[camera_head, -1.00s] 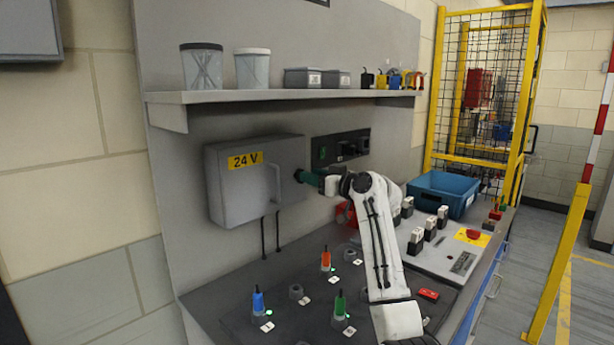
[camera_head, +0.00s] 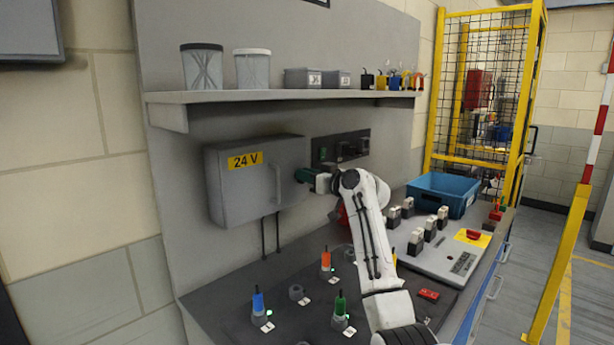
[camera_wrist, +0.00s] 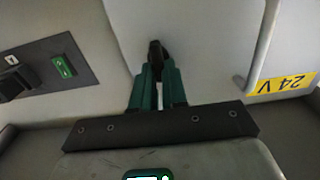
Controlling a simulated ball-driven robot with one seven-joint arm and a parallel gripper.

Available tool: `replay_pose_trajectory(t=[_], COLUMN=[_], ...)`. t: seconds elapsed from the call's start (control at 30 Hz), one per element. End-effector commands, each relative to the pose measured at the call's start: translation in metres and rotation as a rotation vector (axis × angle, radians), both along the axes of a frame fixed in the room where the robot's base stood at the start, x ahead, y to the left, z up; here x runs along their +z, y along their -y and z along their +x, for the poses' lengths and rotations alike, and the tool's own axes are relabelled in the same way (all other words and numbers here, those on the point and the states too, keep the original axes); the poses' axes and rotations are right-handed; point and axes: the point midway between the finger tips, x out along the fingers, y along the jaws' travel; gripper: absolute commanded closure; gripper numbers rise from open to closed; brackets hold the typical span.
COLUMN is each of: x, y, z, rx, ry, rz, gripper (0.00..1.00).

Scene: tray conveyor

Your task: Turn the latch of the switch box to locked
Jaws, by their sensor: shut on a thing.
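The grey switch box (camera_head: 228,195) with a yellow 24 V label is mounted on the wall panel, its door closed. My gripper (camera_head: 300,174) is at the right edge of the box door. In the wrist view my gripper (camera_wrist: 156,66) has its green fingers close together around the dark latch (camera_wrist: 155,48), at the box's side edge. The fingers cover much of the latch, so I cannot tell its exact angle. In the head view the latch is hidden by my gripper.
A dark switch panel (camera_head: 345,146) sits just right of the box. The shelf (camera_head: 290,96) with jars and small bins runs above. Below, coloured plugs stand on the dark bench (camera_head: 225,305). A blue crate (camera_head: 440,197) is at the right.

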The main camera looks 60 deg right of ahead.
Motion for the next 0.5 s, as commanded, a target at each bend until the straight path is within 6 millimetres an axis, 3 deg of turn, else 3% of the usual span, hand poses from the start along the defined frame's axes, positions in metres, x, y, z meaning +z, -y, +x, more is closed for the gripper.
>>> replay_pose_trajectory(t=[0.5], x=[0.0008], y=[0.0008], z=[-0.0003], rx=[0.0], ry=[0.012], rz=[0.05], gripper=[1.0])
